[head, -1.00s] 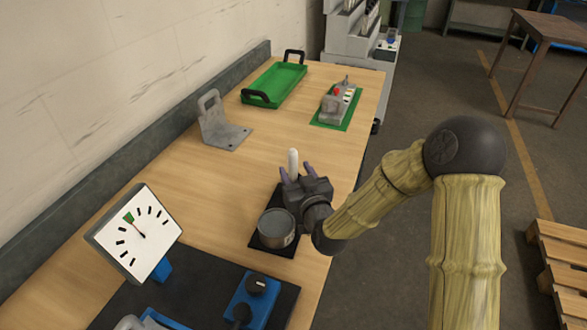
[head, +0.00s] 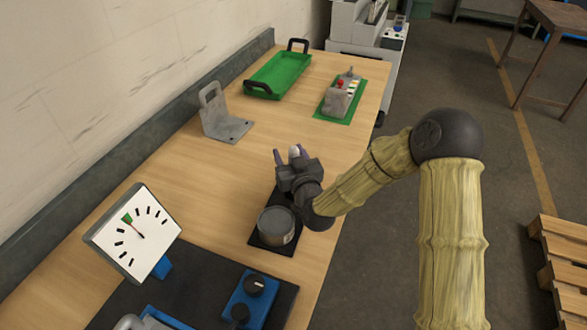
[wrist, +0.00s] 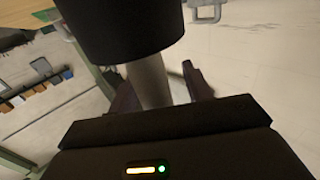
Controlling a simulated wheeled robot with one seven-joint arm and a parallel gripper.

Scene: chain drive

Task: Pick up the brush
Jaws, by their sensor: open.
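The brush appears to be the upright piece with a pale handle. In the head view only its pale tip (head: 294,152) shows at my fingers; my gripper hides the rest. In the wrist view a grey shaft (wrist: 150,82) runs from a wide dark cylinder (wrist: 118,28) down between my fingers. My gripper (head: 291,158) is open, with one finger on each side of the shaft, and it also shows in the wrist view (wrist: 160,92). I cannot tell whether either finger touches the shaft.
A grey tin (head: 276,226) stands on a black mat (head: 262,243) close to my gripper. A dial gauge (head: 135,232) and blue knob box (head: 250,297) are nearer. A grey bracket (head: 222,122), green tray (head: 278,77) and switch box (head: 340,98) stand farther back.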

